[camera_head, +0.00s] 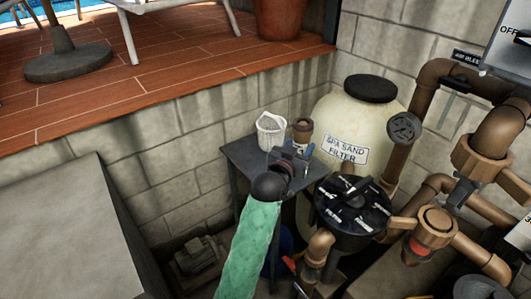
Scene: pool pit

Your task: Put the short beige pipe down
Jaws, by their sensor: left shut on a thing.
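The short beige pipe (303,128) stands upright over the small dark table, its brown top end showing. My left gripper (297,150), at the end of the green-sleeved arm, is shut on the lower part of the pipe. The gripper hides the pipe's bottom end, so I cannot tell whether it touches the table. The dark grey table (245,156) lies under and around the gripper. My right gripper is not in view.
A white basket (271,131) stands on the table just left of the pipe. The cream sand filter (340,115) is close behind at right. A black-topped filter valve (352,205) and brown pipework (500,130) crowd the right side. The table's left part looks bare.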

